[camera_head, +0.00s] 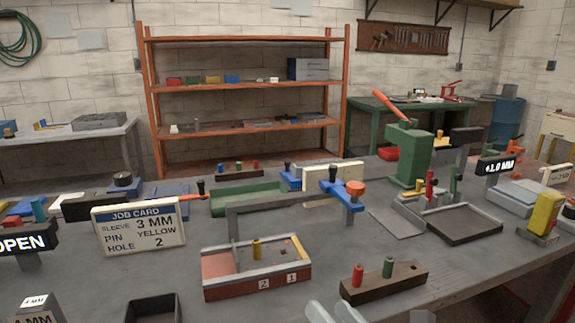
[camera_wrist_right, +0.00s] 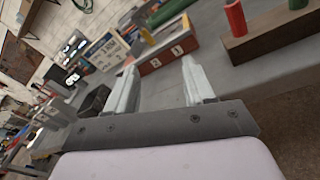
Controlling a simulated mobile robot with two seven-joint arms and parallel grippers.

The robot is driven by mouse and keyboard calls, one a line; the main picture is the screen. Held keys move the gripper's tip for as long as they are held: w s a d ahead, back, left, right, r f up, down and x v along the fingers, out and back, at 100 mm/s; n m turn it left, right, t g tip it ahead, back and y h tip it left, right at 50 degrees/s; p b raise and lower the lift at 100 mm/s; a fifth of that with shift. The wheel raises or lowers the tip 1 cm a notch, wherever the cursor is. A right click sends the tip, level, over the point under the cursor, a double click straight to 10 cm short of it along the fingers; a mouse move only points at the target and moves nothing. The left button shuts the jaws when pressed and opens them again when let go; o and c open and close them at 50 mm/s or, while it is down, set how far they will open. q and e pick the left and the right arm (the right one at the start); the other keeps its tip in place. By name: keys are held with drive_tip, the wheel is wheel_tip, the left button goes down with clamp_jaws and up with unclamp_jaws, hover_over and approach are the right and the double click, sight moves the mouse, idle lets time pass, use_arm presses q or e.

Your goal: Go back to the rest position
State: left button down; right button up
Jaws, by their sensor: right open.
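My right gripper (camera_head: 335,312) shows at the bottom edge of the head view, in front of the bench's near edge. It also shows in the right wrist view (camera_wrist_right: 160,88), where its two pale fingers are apart with nothing between them. My left gripper is not in view. A red and grey tray (camera_head: 256,282) with sections marked 2 and 1 stands on the bench, beyond the right gripper. A yellow pin (camera_head: 256,249) stands upright in it. A dark wooden block (camera_head: 385,283) with a red pin (camera_head: 358,275) and a green pin (camera_head: 388,267) is at the right.
A job card (camera_head: 138,228) reads sleeve 3 mm, pin yellow, hole 2. A grey frame with a blue clamp (camera_head: 342,195) stands behind the tray. A green press (camera_head: 408,155) is farther back. A black bin (camera_head: 153,308) is at the front left. Bare bench (camera_head: 350,235) lies between.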

drive_tip(key=s+d+f+m+g+h, duration=0.25)
drive_tip(key=d+f+m, duration=0.2)
drive_tip(key=m, duration=0.45)
drive_tip(key=s+d+f+m+g+h, duration=0.25)
drive_tip(key=d+f+m, duration=0.2)
drive_tip(key=m, duration=0.55)
drive_tip(key=s+d+f+m+g+h, duration=0.1)
drive_tip(key=s+d+f+m+g, duration=0.25)
drive_tip(key=s+m, duration=0.4)
drive_tip(key=s+d+f+m+g+h, duration=0.1)
drive_tip(key=s+d+f+m+g, duration=0.2)
drive_tip(key=s+f+m, duration=0.35)
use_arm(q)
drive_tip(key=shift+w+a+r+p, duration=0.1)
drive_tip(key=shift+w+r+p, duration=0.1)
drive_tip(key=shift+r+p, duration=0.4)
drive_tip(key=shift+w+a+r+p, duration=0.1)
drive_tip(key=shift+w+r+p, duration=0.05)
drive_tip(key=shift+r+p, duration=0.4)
use_arm(e)
drive_tip(key=w+a+f+t+y, duration=0.2)
drive_tip(key=w+f+t, duration=0.2)
drive_tip(key=f+t, duration=0.2)
drive_tip(key=shift+a+m, duration=0.3)
